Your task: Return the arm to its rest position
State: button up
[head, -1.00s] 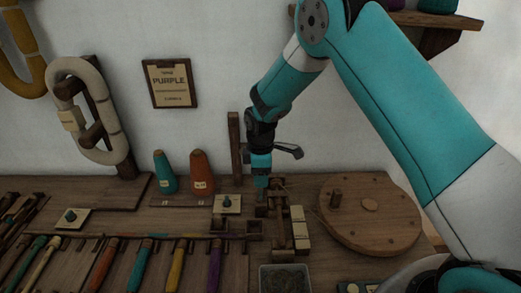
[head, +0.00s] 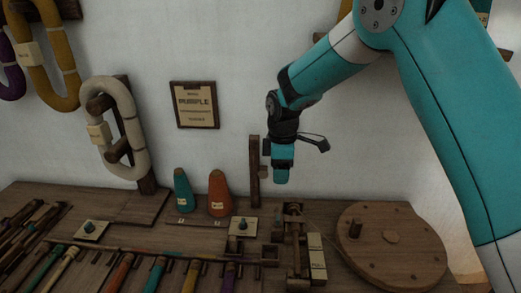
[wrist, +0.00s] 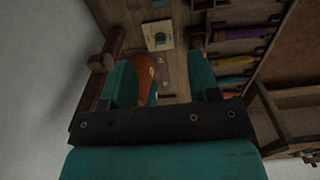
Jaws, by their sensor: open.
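My arm is teal and white and reaches in from the right in the head view. My gripper (head: 281,180) points down in front of the wall, above the back of the bench. In the wrist view its two teal fingers stand apart, and my gripper (wrist: 164,92) is open with nothing held between them. An orange cone (wrist: 144,72) shows beyond the fingers in that view, on the bench and apart from them.
A wooden post (head: 254,172) stands just left of my gripper. A wooden winding device (head: 294,240) and a round wooden disc (head: 392,246) are below and right. Teal (head: 183,191) and orange (head: 219,194) cones stand left. A placard (head: 195,105) hangs on the wall.

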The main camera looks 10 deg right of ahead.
jog(key=s+a+r+m+y+p, duration=0.1)
jog(key=s+r+m, duration=0.1)
jog(key=s+r, duration=0.4)
jog(key=s+a+r+m+y+p, duration=0.1)
jog(key=s+r, duration=0.5)
jog(key=s, duration=0.8)
jog(key=s+a+r+m+y+p, duration=0.2)
jog(key=s+r+m, duration=0.2)
jog(key=s, duration=0.7)
notch_tip(320, 180, up, 3)
jog(key=shift+a+f+m+p, duration=0.1)
jog(key=shift+a+m+p, duration=0.2)
jog(key=shift+a, duration=0.1)
